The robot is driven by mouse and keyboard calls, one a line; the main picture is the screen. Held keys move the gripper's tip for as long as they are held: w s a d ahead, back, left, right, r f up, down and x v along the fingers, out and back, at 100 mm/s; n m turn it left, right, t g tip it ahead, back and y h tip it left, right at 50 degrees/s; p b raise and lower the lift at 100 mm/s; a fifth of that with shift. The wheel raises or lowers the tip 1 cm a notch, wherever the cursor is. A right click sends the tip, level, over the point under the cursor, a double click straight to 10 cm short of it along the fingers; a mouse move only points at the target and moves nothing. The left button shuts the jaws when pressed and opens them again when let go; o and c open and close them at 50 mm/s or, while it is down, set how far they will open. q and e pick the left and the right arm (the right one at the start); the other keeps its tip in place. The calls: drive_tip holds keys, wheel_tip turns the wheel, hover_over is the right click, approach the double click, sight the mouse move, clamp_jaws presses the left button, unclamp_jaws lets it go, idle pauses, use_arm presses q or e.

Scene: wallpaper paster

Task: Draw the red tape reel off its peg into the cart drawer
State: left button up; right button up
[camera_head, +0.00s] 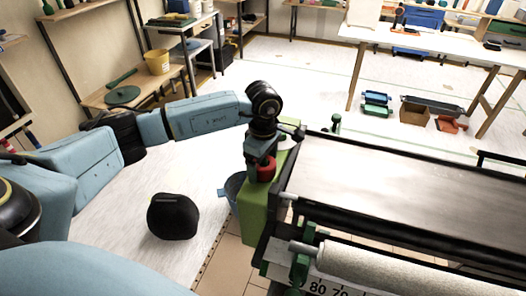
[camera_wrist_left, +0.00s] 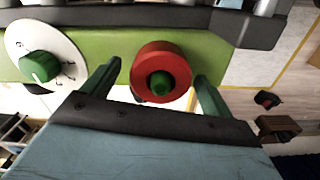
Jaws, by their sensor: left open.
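The red tape reel (camera_wrist_left: 143,62) sits on a green peg (camera_wrist_left: 161,84) that sticks out of the green side panel (camera_wrist_left: 112,42) of the pasting machine. In the head view the reel (camera_head: 266,172) shows as a small red patch below my left wrist. My left gripper (camera_wrist_left: 158,72) is open, with one green finger on each side of the reel. I cannot tell whether the fingers touch it. In the head view the left gripper (camera_head: 262,160) points down at the green panel (camera_head: 256,212). I cannot make out the cart drawer. My right gripper is not in view.
A white dial (camera_wrist_left: 60,52) with a green knob is beside the reel. The machine's bed (camera_head: 400,185) and paste roller (camera_head: 400,270) fill the right. A blue bucket (camera_head: 234,187) stands by the panel, and a black rounded case (camera_head: 173,217) lies on the pale surface left.

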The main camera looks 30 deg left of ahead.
use_arm(q)
drive_tip(key=shift+f, duration=0.3)
drive_tip(key=c, duration=1.2)
drive_tip(key=shift+r+p, duration=2.05)
drive_tip(key=shift+r, duration=1.35)
drive_tip(key=shift+r+p, duration=1.15)
drive_tip(key=shift+r, duration=0.85)
